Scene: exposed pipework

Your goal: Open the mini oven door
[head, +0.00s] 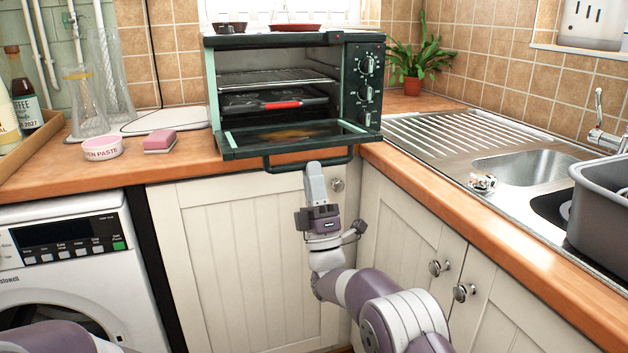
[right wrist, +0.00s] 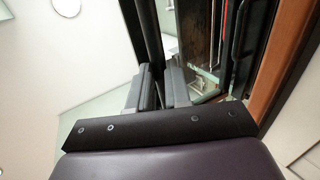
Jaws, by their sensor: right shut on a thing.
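The mini oven (head: 212,90) is dark green with a glass-fronted door (head: 300,147). The door is folded down, roughly level, and the oven's inside shows. Its dark bar handle (head: 285,165) runs along the door's front edge, over the counter's edge. My right gripper (head: 313,168) is at the right part of this handle, reaching up from below. In the right wrist view, its grey fingers (right wrist: 158,88) are closed around the dark bar. My left gripper is out of view.
Inside the oven are a wire rack (head: 275,77) and a tray with a red handle (head: 282,104). A pink-white bowl (head: 102,149) and a pink sponge (head: 160,141) lie left. A sink (head: 525,168) is right; cupboard doors are below. Room before the cupboards looks free.

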